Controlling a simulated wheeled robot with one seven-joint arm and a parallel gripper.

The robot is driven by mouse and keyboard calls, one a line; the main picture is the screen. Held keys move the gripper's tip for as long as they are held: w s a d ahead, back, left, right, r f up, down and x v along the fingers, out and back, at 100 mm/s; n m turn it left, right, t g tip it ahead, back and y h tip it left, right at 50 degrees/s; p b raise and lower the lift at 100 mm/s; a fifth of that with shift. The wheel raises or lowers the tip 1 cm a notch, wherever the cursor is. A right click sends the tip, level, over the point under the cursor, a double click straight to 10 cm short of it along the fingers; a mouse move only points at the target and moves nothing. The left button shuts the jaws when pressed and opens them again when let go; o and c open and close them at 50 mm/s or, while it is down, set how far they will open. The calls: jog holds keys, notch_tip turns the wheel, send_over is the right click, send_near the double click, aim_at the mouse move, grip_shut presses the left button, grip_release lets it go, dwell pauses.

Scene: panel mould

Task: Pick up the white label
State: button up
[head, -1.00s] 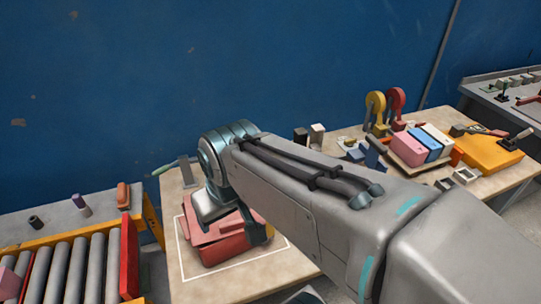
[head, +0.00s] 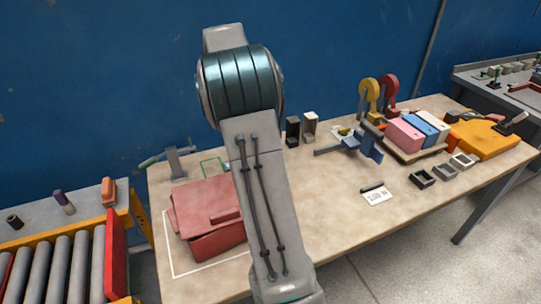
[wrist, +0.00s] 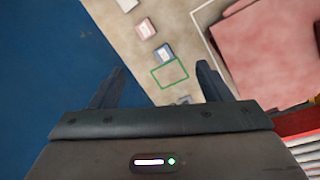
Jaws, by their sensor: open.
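The white label (head: 377,197) is a small white card with dark print. It lies on the tabletop right of my arm in the head view, with a small dark bar along its far edge. I cannot identify it in the wrist view. My gripper (wrist: 160,70) shows in the wrist view with its two dark fingers apart and nothing between them. A green outlined rectangle (wrist: 169,74) on the table appears beyond the fingers. In the head view my arm hides the gripper.
A red case (head: 208,212) sits inside a white outline at the table's left. Pink and blue boxes (head: 405,136), tape dispensers (head: 369,97) and a blue clamp-like tool (head: 358,143) stand behind. Bare tabletop lies around the label.

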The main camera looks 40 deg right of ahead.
jog(key=w+d+f+n, duration=0.2)
jog(key=d+f, duration=0.3)
jog(key=f, duration=0.2)
jog(key=w+d+f+n+g+h+b, duration=0.1)
jog(key=w+d+f+n, duration=0.1)
jog(key=d+f, duration=0.3)
jog(key=w+d+f+n+g, duration=0.1)
jog(key=w+d+f, duration=0.1)
jog(key=d+f, duration=0.4)
notch_tip(320, 180, down, 5)
jog(key=shift+w+r+n+h+b, duration=0.1)
jog(key=shift+r+n+h+b, duration=0.05)
jog(key=shift+n+h+b, duration=0.25)
jog(key=x, duration=0.2)
jog(key=a+p+x, duration=0.1)
jog(key=x, duration=0.1)
jog(key=shift+d+f, duration=0.15)
jog(key=shift+f, duration=0.3)
jog(key=shift+d+f, duration=0.2)
jog(key=shift+f, duration=0.25)
jog(key=c, duration=1.1)
